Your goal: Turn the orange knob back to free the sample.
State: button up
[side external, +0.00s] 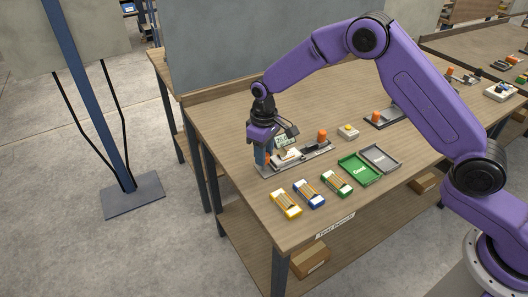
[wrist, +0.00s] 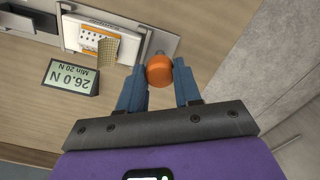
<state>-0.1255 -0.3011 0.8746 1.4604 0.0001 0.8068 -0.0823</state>
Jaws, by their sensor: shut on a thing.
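The orange knob (wrist: 159,70) sits between the two blue fingers of my gripper (wrist: 159,88), and my gripper is shut on it. In the side view my gripper (side external: 262,160) points down at the left end of the test fixture (side external: 312,154); the gripped knob is mostly hidden there. Beside the knob, the white sample (wrist: 104,40) with a row of orange marks lies on the fixture, and a tan strip (wrist: 108,50) stands up from it. A display (wrist: 72,78) reads 26.0 N, Min 20 N, upside down in the wrist view.
Yellow (side external: 286,205), blue (side external: 309,193) and green (side external: 336,183) sample holders line the front. A green tray (side external: 374,180), a grey tray (side external: 396,164) and a yellow button (side external: 349,129) stand to the right.

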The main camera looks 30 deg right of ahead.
jog(key=n, duration=0.5)
jog(key=shift+r+n, duration=0.1)
jog(key=shift+n, duration=0.2)
dwell(0.4)
jog(key=o, duration=1)
jog(key=shift+o, duration=0.2)
notch_tip(320, 180, up, 17)
jog(key=shift+r, duration=0.2)
